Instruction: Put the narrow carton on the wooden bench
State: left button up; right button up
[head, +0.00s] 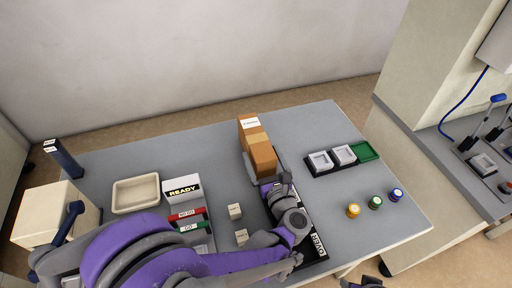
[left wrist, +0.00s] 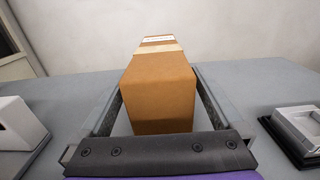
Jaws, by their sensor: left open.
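The narrow carton (head: 258,150) is a long brown box with a pale tape band and a white label, on the grey table. My left gripper (head: 265,164) is open, with its fingers along both sides of the carton's near part. In the left wrist view the carton (left wrist: 160,98) lies between the two fingers, with a visible gap on each side near the palm. Contact farther along is unclear. I cannot make out a wooden bench. My right gripper is not clearly seen.
Several coloured knobs (head: 375,202) stand near the right edge. On the left are a cream tray (head: 136,194), a READY sign (head: 182,188) and small blocks (head: 235,211). The table behind the tray is clear.

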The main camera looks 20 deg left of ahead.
pick_arm(q)
jog(key=x, duration=0.4)
grip_shut()
dwell(0.4)
